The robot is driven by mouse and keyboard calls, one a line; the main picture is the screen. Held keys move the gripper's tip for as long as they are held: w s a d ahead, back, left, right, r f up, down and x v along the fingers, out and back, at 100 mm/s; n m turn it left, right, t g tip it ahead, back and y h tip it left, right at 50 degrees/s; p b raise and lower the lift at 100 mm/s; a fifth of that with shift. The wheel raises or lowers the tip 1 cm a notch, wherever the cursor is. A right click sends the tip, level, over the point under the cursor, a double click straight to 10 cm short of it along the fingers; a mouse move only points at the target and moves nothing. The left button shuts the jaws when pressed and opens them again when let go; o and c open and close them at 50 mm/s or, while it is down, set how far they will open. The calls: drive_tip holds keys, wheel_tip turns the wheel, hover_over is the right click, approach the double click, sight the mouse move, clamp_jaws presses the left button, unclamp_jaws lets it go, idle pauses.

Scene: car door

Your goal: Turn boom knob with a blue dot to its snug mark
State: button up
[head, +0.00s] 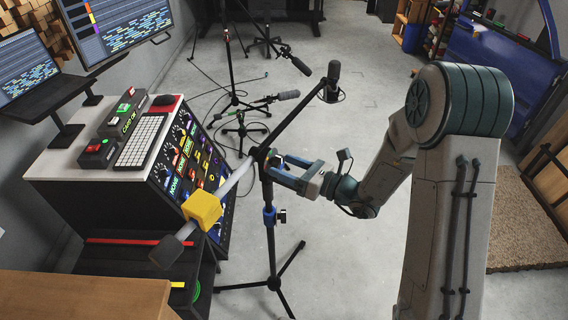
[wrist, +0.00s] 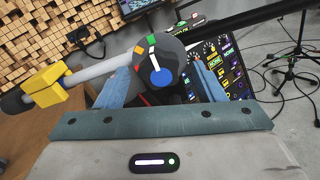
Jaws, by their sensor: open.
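The boom knob (wrist: 172,48) is dark and round with a blue dot (wrist: 161,78) on its face. A white pointer line runs up from the dot. Green, orange and red marks sit around its rim; which is the snug mark I cannot tell. In the head view the knob (head: 262,154) is at the top of the mic stand, partly hidden by my gripper. My gripper (head: 282,170) is open, its blue fingers pointing at the knob. In the wrist view my gripper (wrist: 163,82) has one finger on each side of the knob; contact is unclear.
The boom's grey rod carries a yellow block (head: 202,208) at lower left. A microphone (head: 332,80) hangs at the boom's upper end. A mixing console (head: 185,165) stands close at left. Other mic stands (head: 240,125) and cables stand behind.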

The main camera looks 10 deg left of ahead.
drive_tip(key=shift+w+a, duration=0.15)
drive_tip(key=shift+a, duration=0.4)
drive_tip(key=c, duration=1)
drive_tip(key=shift+o, duration=0.2)
